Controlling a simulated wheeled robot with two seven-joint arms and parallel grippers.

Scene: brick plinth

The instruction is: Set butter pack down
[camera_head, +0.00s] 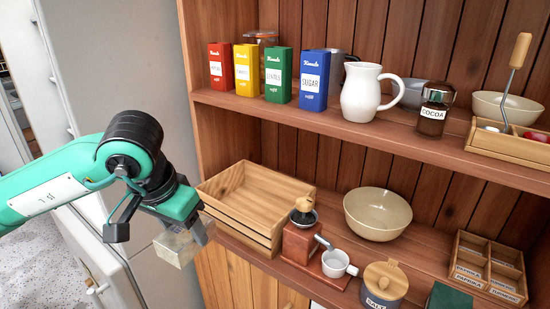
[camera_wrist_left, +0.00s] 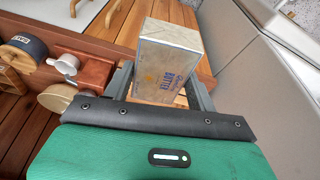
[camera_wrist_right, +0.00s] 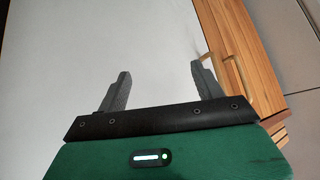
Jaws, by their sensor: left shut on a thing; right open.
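The butter pack (camera_head: 178,246) is a pale wrapped block. My left gripper (camera_head: 203,232) is shut on it and holds it in the air, left of the shelf unit and in front of the wooden crate. In the left wrist view the butter pack (camera_wrist_left: 168,58) sits between the two fingers of my left gripper (camera_wrist_left: 160,88), with blue lettering on one face. My right gripper (camera_wrist_right: 160,82) shows only in the right wrist view. Its fingers are apart with nothing between them.
An empty slatted wooden crate (camera_head: 262,237) stands on the lower shelf. Right of it are a coffee grinder (camera_head: 299,240), a white cup (camera_head: 338,263), a cream bowl (camera_head: 378,214) and a salt jar (camera_head: 382,284). Coloured tins and a white jug (camera_head: 361,92) stand on the upper shelf.

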